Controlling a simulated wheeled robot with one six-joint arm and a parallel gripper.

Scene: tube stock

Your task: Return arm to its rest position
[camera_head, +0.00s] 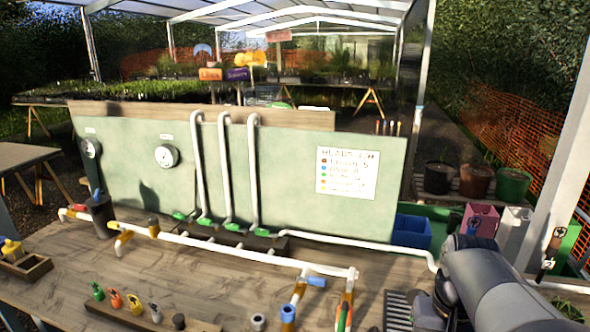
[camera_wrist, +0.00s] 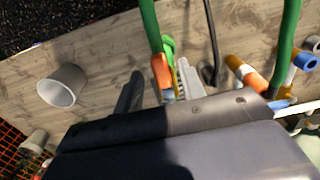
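My grey arm (camera_head: 490,285) reaches in from the lower right in the head view, over the right end of the wooden bench (camera_head: 80,265). In the wrist view my gripper (camera_wrist: 160,85) shows two fingers set apart, a dark one on the left and a light grey one on the right. A green and orange piece (camera_wrist: 161,68) shows in the gap between them, with space beside the left finger. I cannot tell how far beyond the fingertips it lies. The head view does not show the fingertips clearly.
White pipes (camera_head: 225,250) run along the bench before a pale green panel (camera_head: 290,190). A block with coloured fittings (camera_head: 133,305) lies at front left. A blue bin (camera_head: 411,231) and pink box (camera_head: 481,219) stand at right. A grey cup (camera_wrist: 62,86) shows in the wrist view.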

